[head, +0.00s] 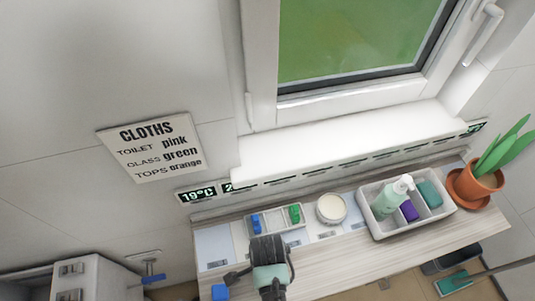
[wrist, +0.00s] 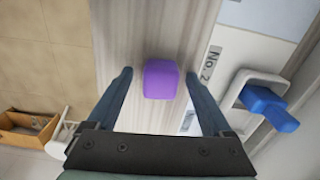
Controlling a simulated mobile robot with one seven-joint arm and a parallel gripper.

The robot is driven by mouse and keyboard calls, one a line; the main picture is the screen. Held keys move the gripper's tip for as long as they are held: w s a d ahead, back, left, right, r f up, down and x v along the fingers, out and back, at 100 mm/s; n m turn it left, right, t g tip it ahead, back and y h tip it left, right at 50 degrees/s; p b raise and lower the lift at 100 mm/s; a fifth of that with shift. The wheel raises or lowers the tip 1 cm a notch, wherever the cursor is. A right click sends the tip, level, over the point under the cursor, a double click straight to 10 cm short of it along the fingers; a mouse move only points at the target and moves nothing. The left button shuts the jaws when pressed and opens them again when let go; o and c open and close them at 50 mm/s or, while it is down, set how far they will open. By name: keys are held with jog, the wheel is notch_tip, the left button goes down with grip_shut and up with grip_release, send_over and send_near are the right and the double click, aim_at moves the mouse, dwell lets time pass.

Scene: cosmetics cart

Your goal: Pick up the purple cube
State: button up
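The purple cube (wrist: 160,79) sits on the wood-grain top (wrist: 140,30) in the wrist view. My gripper (wrist: 159,74) is open, with one finger on each side of the cube and a gap showing at both sides. I cannot tell how far the fingertips are above the top. In the head view my gripper (head: 268,250) is over the front of the wood-grain top (head: 345,262), and I cannot make out this cube there. Another purple block (head: 409,211) lies in a compartment of the grey tray (head: 375,231) at the right.
A small tray (head: 278,212) with blue and green items stands behind my gripper. A round cream tub (head: 331,208), a pump bottle (head: 393,196) and a potted plant (head: 476,189) stand farther right. A blue block (head: 220,292) shows at front left. The wall and windowsill bound the back.

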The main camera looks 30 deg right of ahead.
grip_shut()
jog(key=shift+r, duration=0.1)
